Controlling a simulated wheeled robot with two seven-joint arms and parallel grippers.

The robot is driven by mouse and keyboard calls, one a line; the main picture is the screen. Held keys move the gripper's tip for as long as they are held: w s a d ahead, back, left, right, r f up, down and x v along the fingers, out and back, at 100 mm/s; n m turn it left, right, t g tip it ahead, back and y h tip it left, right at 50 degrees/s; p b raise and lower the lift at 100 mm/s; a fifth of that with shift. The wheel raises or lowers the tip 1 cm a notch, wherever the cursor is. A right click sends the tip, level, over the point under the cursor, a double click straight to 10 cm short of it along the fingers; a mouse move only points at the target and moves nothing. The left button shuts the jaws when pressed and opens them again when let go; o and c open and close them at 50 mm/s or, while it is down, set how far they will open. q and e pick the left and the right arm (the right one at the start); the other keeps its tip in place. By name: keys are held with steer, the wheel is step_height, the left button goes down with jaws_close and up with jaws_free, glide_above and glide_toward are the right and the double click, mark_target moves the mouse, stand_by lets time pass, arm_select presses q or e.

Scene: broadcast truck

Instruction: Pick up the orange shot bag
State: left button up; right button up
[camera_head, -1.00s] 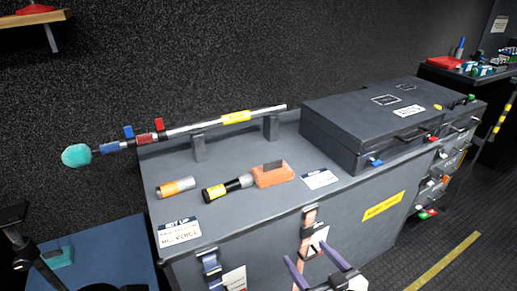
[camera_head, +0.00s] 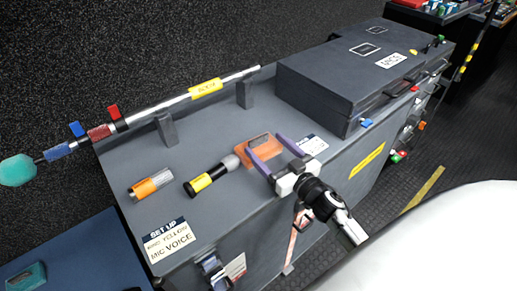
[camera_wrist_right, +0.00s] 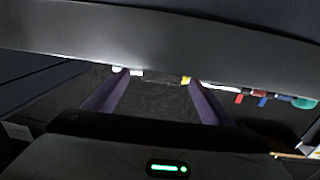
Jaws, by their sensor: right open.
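The orange shot bag (camera_head: 260,151) lies on top of the grey case (camera_head: 210,225), at the light end of a black and yellow cylinder. My right gripper (camera_head: 264,142) reaches in from the front right in the head view. Its two purple fingers are apart and overlap the bag in the picture. I cannot tell how high they are above it or whether they touch it. In the right wrist view the fingers (camera_wrist_right: 155,98) are spread with nothing visible between them, and I cannot make out the bag there. My left gripper is not in view.
The black and yellow cylinder (camera_head: 211,176) and an orange and silver cylinder (camera_head: 150,184) lie left of the bag. A pole with a teal tip (camera_head: 18,170) rests on supports behind. A dark closed case (camera_head: 340,75) stands to the right.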

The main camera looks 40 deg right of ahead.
mark_target(260, 141)
steer(key=w, duration=0.4)
steer(key=shift+w+a+f, duration=0.2)
steer(key=shift+a+f, duration=0.05)
steer(key=shift+f, duration=0.05)
jaws_close()
steer(key=shift+r, duration=0.35)
